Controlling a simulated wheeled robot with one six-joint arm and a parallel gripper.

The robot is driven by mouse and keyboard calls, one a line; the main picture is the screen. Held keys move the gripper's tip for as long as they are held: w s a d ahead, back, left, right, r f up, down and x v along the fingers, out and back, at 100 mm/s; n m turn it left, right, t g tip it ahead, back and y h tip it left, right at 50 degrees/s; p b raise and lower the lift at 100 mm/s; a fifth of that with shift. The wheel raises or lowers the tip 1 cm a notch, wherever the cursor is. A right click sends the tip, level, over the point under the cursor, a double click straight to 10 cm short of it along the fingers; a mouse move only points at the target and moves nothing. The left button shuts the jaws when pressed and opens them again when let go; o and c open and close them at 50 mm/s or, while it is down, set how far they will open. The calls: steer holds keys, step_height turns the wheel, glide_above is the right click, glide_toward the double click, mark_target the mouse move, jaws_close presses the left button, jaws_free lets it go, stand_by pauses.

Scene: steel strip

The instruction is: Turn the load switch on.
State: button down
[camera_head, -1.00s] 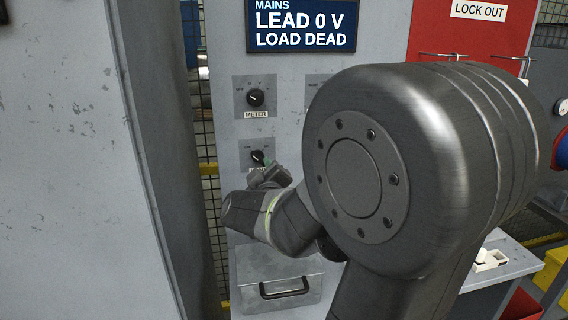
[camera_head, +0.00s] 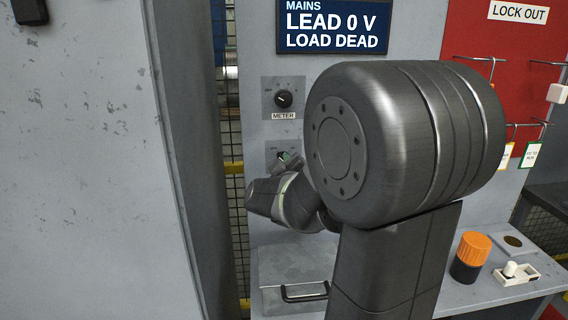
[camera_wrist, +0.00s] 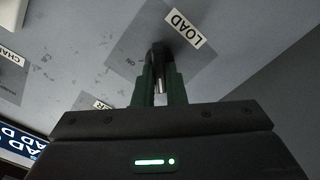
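The load switch is a dark knob (camera_wrist: 160,53) on a grey plate beside a white LOAD label (camera_wrist: 184,28) in the wrist view. A small ON mark shows to one side of it. My gripper (camera_wrist: 160,80) has its two green fingers close on either side of the knob, and they appear closed on it. In the head view the gripper (camera_head: 287,162) is at the lower switch plate (camera_head: 275,148), and my arm hides most of that switch. The knob's exact pointing is hard to tell. The mains display (camera_head: 332,28) reads LEAD 0 V, LOAD DEAD.
The METER knob (camera_head: 283,99) sits just above the load switch. A drawer-like box with a black handle (camera_head: 304,292) is below. An orange-topped cylinder (camera_head: 473,252) and a small white switch (camera_head: 515,272) stand on the right bench. A red LOCK OUT board (camera_head: 500,75) is behind.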

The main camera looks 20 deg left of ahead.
steer(key=shift+m+b, duration=0.3)
steer(key=shift+m, duration=0.1)
steer(key=m+b, duration=0.2)
steer(key=m, duration=0.3)
steer(key=m+b, duration=0.3)
steer(key=m, duration=0.3)
steer(key=m+b, duration=0.3)
steer(key=m, duration=0.3)
steer(key=shift+w+d+f, duration=0.1)
steer(key=shift+w+d, duration=0.1)
steer(key=shift+d, duration=0.1)
stand_by(0.3)
steer(key=c, duration=1.5)
jaws_free()
